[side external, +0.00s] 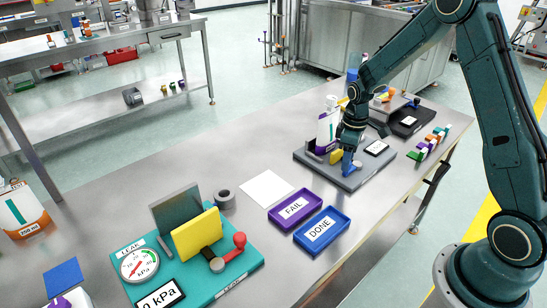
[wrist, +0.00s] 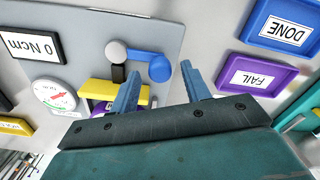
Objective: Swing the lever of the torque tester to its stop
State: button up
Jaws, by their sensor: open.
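The torque tester (side external: 340,180) is a grey plate holding a white bottle with a purple label (side external: 326,128) near yellow jaws. In the wrist view its display (wrist: 38,46) reads 0 Ncm, and its dial (wrist: 52,97) has a red needle. The tester's blue lever (wrist: 141,55) runs from a grey pivot (wrist: 116,50) to a round blue knob (wrist: 160,69). My gripper (wrist: 161,76) is open and empty; the knob appears between its fingertips in the wrist view. Whether the fingers touch it cannot be told. In the side view my gripper (side external: 348,158) is low over the plate.
A purple FAIL tray (side external: 279,219) and a blue DONE tray (side external: 308,246) lie in front of the tester. A teal leak tester (side external: 243,261) with a red lever stands nearer the camera. Several small coloured pieces (side external: 432,143) lie right. The table's left middle is clear.

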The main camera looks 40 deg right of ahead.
jog(key=shift+f, duration=0.2)
grip_shut()
